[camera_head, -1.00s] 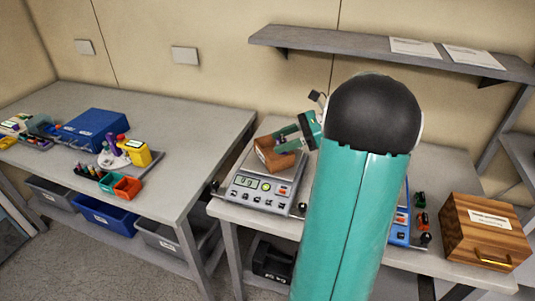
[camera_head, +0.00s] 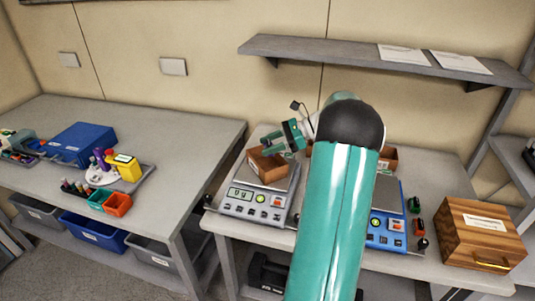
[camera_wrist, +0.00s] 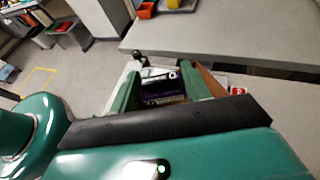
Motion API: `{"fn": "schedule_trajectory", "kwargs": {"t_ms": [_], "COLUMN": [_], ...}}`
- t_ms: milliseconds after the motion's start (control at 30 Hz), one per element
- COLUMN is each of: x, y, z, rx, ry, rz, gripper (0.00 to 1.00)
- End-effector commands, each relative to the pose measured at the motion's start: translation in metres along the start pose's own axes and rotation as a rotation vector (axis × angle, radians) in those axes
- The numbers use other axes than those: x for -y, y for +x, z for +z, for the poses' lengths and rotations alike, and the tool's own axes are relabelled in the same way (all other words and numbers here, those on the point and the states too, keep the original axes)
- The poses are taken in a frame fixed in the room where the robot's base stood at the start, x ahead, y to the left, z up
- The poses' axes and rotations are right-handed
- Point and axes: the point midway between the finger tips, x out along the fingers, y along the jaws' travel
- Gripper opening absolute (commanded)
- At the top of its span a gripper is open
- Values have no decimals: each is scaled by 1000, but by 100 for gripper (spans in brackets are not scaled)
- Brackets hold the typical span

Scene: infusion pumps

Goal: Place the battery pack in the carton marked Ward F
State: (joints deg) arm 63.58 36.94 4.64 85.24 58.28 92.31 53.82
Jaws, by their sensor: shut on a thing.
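My gripper (camera_head: 268,143) is at a brown open carton (camera_head: 263,166) on the grey scale. In the wrist view its green fingers (camera_wrist: 160,88) stand on both sides of a dark purple object with a pale strip (camera_wrist: 163,92), which looks like the battery pack. The gripper is shut on it. A brown carton wall (camera_wrist: 209,82) shows beside the right finger. Another brown carton (camera_head: 389,156) is partly hidden behind my arm, by the blue scale. I cannot read a Ward F marking on either carton.
The grey scale (camera_head: 244,210) reads about 0 g. The blue scale (camera_head: 384,237) is partly covered by my arm. A wooden box (camera_head: 482,233) stands at right. The left table (camera_head: 190,125) holds a blue case (camera_head: 82,143) and small bins. A shelf (camera_head: 340,52) runs above.

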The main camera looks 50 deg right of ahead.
Motion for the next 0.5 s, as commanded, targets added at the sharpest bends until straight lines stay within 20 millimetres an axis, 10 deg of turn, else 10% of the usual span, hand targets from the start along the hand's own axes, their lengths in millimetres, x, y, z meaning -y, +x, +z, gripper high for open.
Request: {"fn": "schedule_trajectory", "kwargs": {"t_ms": [500], "x": [15], "y": [24], "z": [-41], "rx": [-1], "ry": [-1], "rz": [-1], "gripper": [22]}}
